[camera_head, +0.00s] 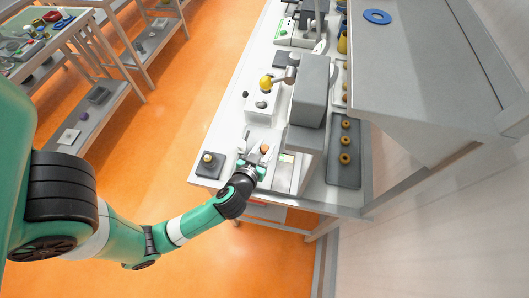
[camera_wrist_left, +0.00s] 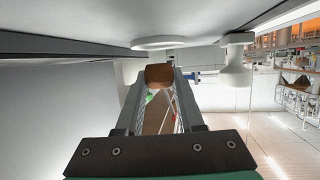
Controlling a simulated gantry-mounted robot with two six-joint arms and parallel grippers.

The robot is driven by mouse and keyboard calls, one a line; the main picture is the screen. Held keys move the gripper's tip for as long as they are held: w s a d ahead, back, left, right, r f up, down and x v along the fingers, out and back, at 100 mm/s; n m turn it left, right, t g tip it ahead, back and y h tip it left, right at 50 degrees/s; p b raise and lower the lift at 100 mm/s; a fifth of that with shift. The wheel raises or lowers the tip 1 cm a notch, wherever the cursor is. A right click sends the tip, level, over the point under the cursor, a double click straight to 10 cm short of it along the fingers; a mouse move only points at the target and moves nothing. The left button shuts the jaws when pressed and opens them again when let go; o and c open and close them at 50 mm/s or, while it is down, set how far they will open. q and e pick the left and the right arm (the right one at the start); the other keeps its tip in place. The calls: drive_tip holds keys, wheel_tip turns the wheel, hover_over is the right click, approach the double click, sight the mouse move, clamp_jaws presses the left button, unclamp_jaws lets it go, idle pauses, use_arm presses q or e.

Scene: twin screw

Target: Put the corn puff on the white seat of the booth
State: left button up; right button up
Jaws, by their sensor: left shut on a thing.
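My left gripper (camera_head: 262,152) is shut on the small orange-brown corn puff (camera_head: 265,148). It holds the puff near the front of the bench, beside a tall grey booth-like housing (camera_head: 311,92). In the left wrist view the brown puff (camera_wrist_left: 159,75) sits between the fingertips of my left gripper (camera_wrist_left: 160,80). A white disc (camera_wrist_left: 160,43) shows beyond the puff there, apart from it in the picture. I cannot tell for sure whether this disc is the white seat. My right gripper is not in view.
A dark tray (camera_head: 344,170) with several brown rings lies right of the housing. A small dark stand (camera_head: 209,164) is at the bench's front left. A yellow ball (camera_head: 266,83) is on a white block behind the gripper. A white knobbed post (camera_wrist_left: 235,65) shows in the wrist view.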

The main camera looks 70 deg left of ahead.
use_arm(q)
drive_tip(key=shift+f, duration=0.95)
drive_tip(key=shift+s+r, duration=0.1)
drive_tip(key=shift+r, duration=0.1)
drive_tip(key=shift+f, duration=0.2)
drive_tip(key=o, duration=0.9)
drive_tip(key=shift+r, duration=0.1)
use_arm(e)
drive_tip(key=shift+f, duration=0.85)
use_arm(q)
drive_tip(key=shift+r, duration=0.1)
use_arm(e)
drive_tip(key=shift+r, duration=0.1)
